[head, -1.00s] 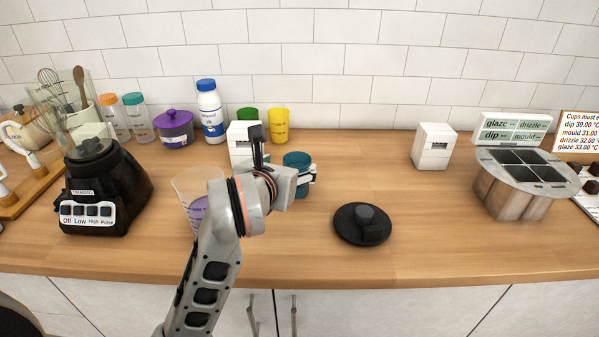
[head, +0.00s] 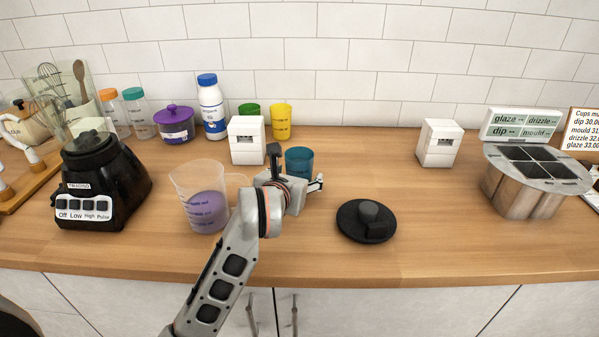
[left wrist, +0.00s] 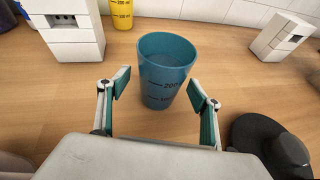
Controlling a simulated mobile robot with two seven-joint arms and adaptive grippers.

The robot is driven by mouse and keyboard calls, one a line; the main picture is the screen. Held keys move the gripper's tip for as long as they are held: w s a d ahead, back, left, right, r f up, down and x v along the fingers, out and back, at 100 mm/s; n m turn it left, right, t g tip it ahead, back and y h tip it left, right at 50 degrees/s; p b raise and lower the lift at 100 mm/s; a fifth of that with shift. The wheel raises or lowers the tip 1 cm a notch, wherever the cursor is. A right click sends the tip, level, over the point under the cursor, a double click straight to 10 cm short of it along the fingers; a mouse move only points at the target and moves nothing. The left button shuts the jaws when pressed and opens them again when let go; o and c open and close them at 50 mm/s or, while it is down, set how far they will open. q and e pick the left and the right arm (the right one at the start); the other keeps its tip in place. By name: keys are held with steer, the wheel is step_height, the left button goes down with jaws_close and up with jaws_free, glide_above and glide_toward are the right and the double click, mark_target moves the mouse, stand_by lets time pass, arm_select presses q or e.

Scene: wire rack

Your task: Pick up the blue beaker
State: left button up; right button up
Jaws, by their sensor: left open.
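The blue beaker (head: 300,160) is a teal-blue cup standing upright on the wooden counter, just beyond my left gripper in the head view. My left gripper (head: 299,172) hides its lower part there. In the left wrist view the blue beaker (left wrist: 165,72) stands ahead, with dark volume marks on its side. My left gripper (left wrist: 158,92) is open, with one finger on each side of the beaker's near lower part. I see no grip on it. My right gripper is in neither current view.
A measuring jug with purple liquid (head: 207,210) stands left of my left gripper. A black round lid (head: 366,222) lies to its right. A white box (head: 246,140) and a yellow cup (head: 281,121) stand behind. The counter right of the beaker is largely clear.

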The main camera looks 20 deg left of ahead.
arm_select(q)
steer(key=shift+w, duration=0.15)
steer(key=c, duration=1.4)
steer(key=shift+r, duration=0.1)
